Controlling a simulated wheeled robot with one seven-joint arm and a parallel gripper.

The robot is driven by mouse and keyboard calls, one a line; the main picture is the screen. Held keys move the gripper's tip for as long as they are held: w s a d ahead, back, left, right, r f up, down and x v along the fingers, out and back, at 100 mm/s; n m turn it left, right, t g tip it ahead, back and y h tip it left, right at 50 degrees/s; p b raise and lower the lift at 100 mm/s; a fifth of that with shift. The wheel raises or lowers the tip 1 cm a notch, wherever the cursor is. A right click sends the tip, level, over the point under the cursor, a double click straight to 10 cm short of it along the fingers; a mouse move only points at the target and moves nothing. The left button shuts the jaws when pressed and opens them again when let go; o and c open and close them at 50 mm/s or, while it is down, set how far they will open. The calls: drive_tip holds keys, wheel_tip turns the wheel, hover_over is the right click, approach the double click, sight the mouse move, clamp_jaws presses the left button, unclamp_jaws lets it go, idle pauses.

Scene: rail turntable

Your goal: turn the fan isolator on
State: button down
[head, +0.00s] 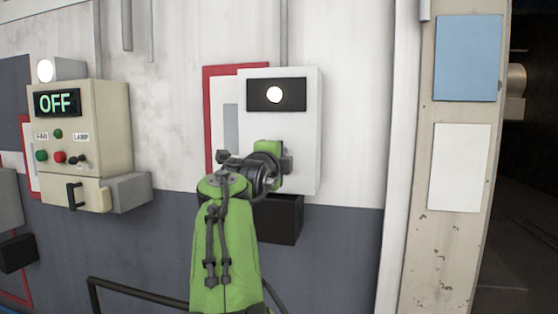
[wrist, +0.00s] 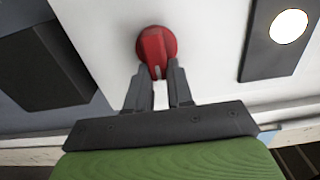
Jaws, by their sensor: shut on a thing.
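The red rotary knob (wrist: 155,48) sits on the face of a white wall box (head: 306,110), which I take to be the fan isolator. My gripper (wrist: 157,73) is shut on the knob's handle, one finger on each side, in the wrist view. In the head view my gripper (head: 285,164) is against the lower front of the white box, and my arm hides the knob. A round white light (head: 275,94) glows in the black panel at the top of the box; it also shows in the wrist view (wrist: 288,26).
A beige control box (head: 104,125) to the left has a display (head: 57,102) reading OFF, FAN and LAMP labels and small buttons. A lit round lamp (head: 45,70) stands above it. A black box (head: 282,220) is below the white box. A dark rail (head: 130,289) runs low in front.

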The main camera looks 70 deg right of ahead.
drive_tip(key=shift+f, duration=0.1)
drive_tip(key=c, duration=1)
unclamp_jaws()
drive_tip(key=s+a+b, duration=0.2)
drive_tip(key=a, duration=1.3)
drive_tip(key=shift+s+a, duration=0.2)
drive_tip(key=shift+a, duration=0.1)
